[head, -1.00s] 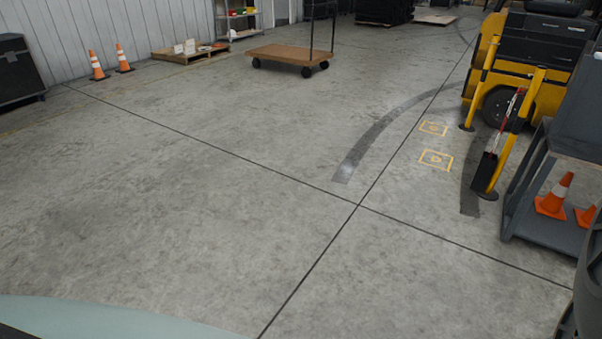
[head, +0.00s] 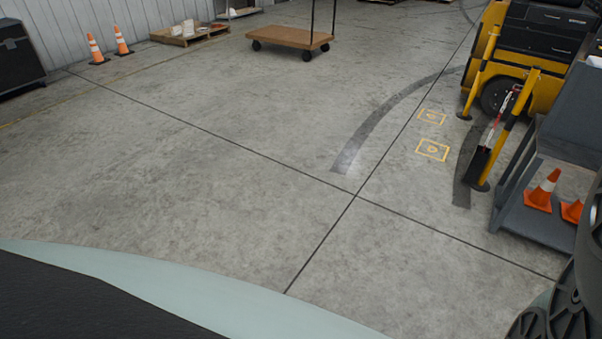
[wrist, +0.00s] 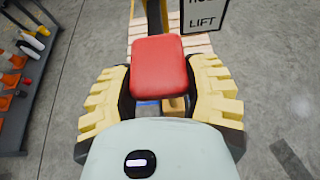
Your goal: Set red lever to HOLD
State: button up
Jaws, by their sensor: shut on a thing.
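The red lever (wrist: 162,66) shows in the wrist view as a rounded red block between my gripper's two ribbed yellow fingers. My gripper (wrist: 162,88) is shut on it. A white sign (wrist: 205,17) with a black border stands just beyond, at the top right. Its lower word reads LIFT; the line above is cut off by the picture edge. The lever's base is mostly hidden behind the red block and my gripper. Neither the lever nor my gripper shows in the head view.
In the wrist view a dark shelf (wrist: 32,85) with cones and bottles stands at left. In the head view, a grey cart (head: 545,215) and yellow posts (head: 508,125) stand at right. A flatbed trolley (head: 290,37) is far back. The middle floor is clear.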

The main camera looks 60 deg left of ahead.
dwell(0.3)
jog(key=o, duration=1.3)
jog(key=shift+a+r, duration=0.1)
jog(key=shift+v, duration=5.9)
